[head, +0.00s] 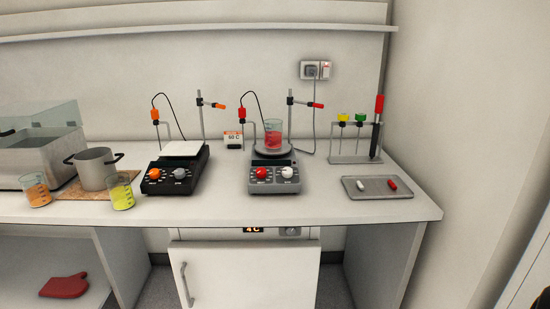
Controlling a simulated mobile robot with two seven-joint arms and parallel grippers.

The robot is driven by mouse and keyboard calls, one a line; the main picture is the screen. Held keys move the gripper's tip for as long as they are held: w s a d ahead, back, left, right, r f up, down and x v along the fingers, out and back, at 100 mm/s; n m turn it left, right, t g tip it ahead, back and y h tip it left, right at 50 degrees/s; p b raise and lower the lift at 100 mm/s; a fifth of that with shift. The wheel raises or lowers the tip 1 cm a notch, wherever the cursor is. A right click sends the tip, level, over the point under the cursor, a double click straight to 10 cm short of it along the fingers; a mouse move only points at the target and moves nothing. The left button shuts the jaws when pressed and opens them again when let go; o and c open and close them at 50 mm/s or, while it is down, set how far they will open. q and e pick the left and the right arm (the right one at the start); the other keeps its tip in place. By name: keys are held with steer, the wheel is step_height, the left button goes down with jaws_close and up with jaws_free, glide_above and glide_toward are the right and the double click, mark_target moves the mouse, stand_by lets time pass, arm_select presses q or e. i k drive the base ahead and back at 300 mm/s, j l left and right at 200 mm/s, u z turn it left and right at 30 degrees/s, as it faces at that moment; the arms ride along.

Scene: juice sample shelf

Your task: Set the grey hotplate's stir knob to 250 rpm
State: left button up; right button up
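The grey hotplate (274,187) stands on the bench, right of the middle. Its front panel has a red knob (261,173) on the left and a white knob (287,172) on the right. The markings by the knobs are too small to read, so I cannot tell which is the stir knob or where either points. A beaker of red liquid (272,136) sits on its round top plate. Neither of my grippers is in view.
A black hotplate (174,187) with an orange and a grey knob stands to the left. A grey tray (377,195) with two small bars and a test-tube rack (355,158) are to the right. The bench front (225,213) before the hotplates is clear.

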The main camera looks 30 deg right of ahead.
mark_target(287, 173)
steer(key=z, duration=1.1)
